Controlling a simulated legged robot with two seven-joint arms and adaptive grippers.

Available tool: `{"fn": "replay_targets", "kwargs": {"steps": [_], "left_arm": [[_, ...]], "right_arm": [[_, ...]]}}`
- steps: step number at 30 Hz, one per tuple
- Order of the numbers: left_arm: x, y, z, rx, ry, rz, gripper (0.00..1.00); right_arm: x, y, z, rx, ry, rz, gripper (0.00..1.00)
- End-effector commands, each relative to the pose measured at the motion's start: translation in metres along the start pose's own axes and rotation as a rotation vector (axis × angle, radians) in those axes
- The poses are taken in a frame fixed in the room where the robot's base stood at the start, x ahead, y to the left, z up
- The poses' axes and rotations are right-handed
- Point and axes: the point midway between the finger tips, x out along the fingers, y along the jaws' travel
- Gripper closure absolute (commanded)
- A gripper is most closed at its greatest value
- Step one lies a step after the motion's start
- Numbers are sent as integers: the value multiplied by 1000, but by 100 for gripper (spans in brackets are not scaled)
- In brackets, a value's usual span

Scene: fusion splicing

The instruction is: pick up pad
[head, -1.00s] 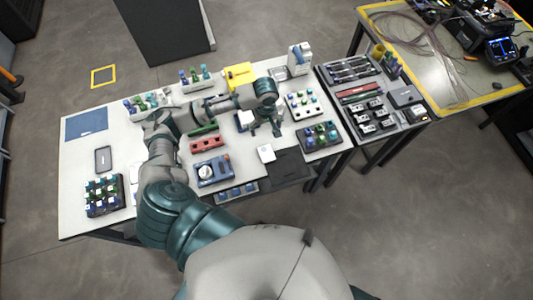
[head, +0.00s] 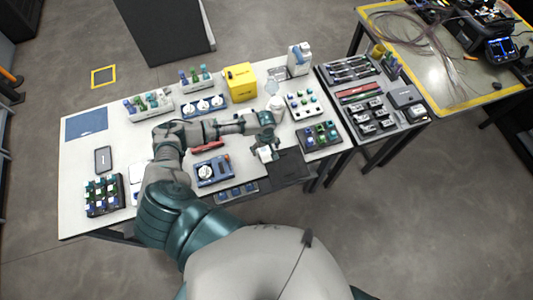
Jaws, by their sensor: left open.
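A small white pad (head: 265,155) lies near the front edge of the white table, beside a dark mat. My left gripper (head: 264,151) is right at the pad, pointing down, with its fingers open. The fingers partly cover the pad, and I cannot tell whether they touch it. My right gripper is not in view.
The dark mat (head: 287,166) lies just right of the pad. A blue device with a round dial (head: 213,171) stands to the left. A yellow box (head: 240,82), a pale bottle (head: 275,106) and a rack of vials (head: 320,135) stand around the arm.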

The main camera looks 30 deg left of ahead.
Motion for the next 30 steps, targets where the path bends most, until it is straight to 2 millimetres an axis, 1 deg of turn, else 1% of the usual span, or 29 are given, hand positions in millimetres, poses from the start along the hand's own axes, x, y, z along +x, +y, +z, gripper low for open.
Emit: {"fn": "replay_targets", "kwargs": {"steps": [1, 3, 9, 10, 11, 12, 15, 20, 21, 26, 30], "left_arm": [[6, 0, 0, 0, 0, -1, 8], [9, 0, 0, 1, 0, -1, 8], [9, 0, 0, 1, 0, 0, 8], [9, 0, 0, 1, 0, 0, 13], [9, 0, 0, 1, 0, 0, 21], [9, 0, 0, 1, 0, 0, 31], [9, 0, 0, 1, 0, 0, 52], [9, 0, 0, 1, -1, 0, 52], [9, 0, 0, 1, -1, 0, 55], [9, 0, 1, 1, -1, -1, 55], [5, 0, 0, 1, -1, 0, 55]], "right_arm": [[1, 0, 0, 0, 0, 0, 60], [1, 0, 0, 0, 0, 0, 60], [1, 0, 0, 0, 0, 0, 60], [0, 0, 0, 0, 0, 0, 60], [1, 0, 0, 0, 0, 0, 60], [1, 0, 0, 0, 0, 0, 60], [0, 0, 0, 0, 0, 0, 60], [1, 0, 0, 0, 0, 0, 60], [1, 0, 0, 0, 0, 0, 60], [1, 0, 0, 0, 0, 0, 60], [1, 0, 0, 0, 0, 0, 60]]}}
